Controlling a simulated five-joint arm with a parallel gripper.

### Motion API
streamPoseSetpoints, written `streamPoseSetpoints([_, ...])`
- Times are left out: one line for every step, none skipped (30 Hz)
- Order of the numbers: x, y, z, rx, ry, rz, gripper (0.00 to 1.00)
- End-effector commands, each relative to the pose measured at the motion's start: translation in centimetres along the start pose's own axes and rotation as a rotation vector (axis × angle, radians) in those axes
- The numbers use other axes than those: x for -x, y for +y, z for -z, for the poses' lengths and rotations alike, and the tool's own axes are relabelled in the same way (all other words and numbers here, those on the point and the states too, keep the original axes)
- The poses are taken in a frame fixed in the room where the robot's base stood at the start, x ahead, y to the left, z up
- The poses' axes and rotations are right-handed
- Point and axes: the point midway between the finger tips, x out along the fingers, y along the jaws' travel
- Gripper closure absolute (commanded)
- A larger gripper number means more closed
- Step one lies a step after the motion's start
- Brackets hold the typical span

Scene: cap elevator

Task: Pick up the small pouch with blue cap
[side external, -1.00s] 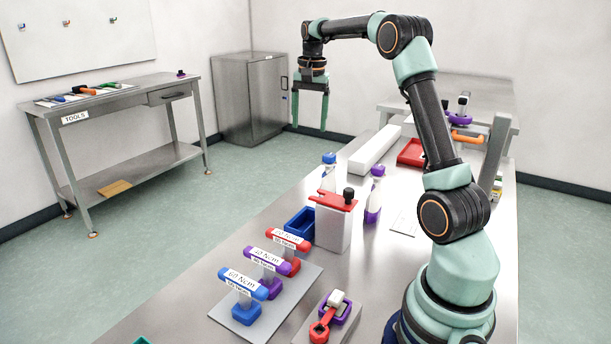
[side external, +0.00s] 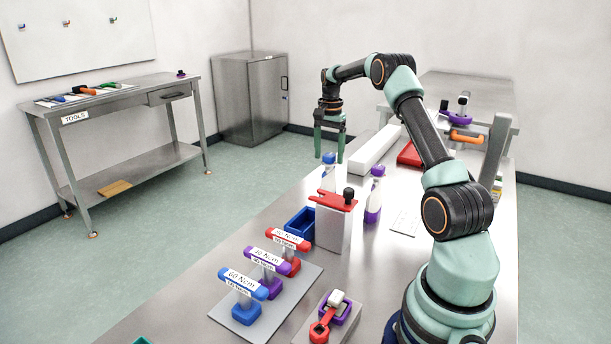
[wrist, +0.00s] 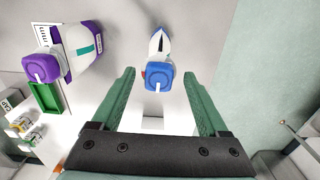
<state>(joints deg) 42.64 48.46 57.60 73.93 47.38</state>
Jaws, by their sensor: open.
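The small pouch with blue cap (side external: 328,178) stands upright near the far left edge of the bench in the side view. In the wrist view its blue cap (wrist: 158,77) shows from above, between and just beyond my fingertips. My gripper (side external: 329,158) is open and empty, pointing down, with its fingertips above and behind the pouch in the side view. In the wrist view my gripper (wrist: 165,75) has one finger on each side of the cap, with gaps on both sides. Part of the pouch's lower body is hidden behind the red-topped block in the side view.
A purple-capped pouch (side external: 374,192) stands to the right, and also shows in the wrist view (wrist: 80,50). A red-topped grey block (side external: 333,225) and blue bin (side external: 300,222) stand in front. A long white block (side external: 375,149) lies behind. The bench edge is close on the left.

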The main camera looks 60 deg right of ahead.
Motion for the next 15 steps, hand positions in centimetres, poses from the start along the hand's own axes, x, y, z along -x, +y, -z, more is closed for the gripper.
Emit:
streamPoseSetpoints([-0.5, 0.1, 0.0, 0.000, -0.001, -0.001, 0.22])
streamPoseSetpoints([-0.9, 0.1, 0.0, 0.000, -0.002, -0.002, 0.22])
streamPoseSetpoints([-1.4, 0.1, -0.1, 0.000, -0.003, -0.003, 0.22])
streamPoseSetpoints([-1.9, 0.2, 0.0, 0.000, -0.002, -0.003, 0.22])
streamPoseSetpoints([-2.4, 0.2, 0.0, 0.000, -0.003, -0.003, 0.22])
streamPoseSetpoints([-3.0, 0.2, 0.0, 0.000, -0.002, -0.003, 0.22])
streamPoseSetpoints([-3.4, 0.2, 0.0, 0.000, -0.003, -0.003, 0.22])
streamPoseSetpoints([-3.8, 0.2, -0.1, 0.000, -0.003, -0.003, 0.22])
streamPoseSetpoints([-4.2, 0.2, 0.0, 0.000, -0.002, -0.002, 0.22])
streamPoseSetpoints([-4.5, 0.2, 0.0, 0.000, -0.001, -0.001, 0.22])
streamPoseSetpoints([-4.7, 0.2, 0.0, 0.000, -0.001, -0.001, 0.22])
streamPoseSetpoints([-4.9, 0.2, 0.0, 0.000, -0.001, -0.001, 0.22])
streamPoseSetpoints([-5.0, 0.2, 0.0, 0.001, -0.001, -0.001, 0.22])
streamPoseSetpoints([-5.0, 0.2, 0.0, 0.001, 0.000, 0.000, 0.22])
streamPoseSetpoints([-5.0, 0.2, 0.0, 0.001, 0.000, 0.000, 0.22])
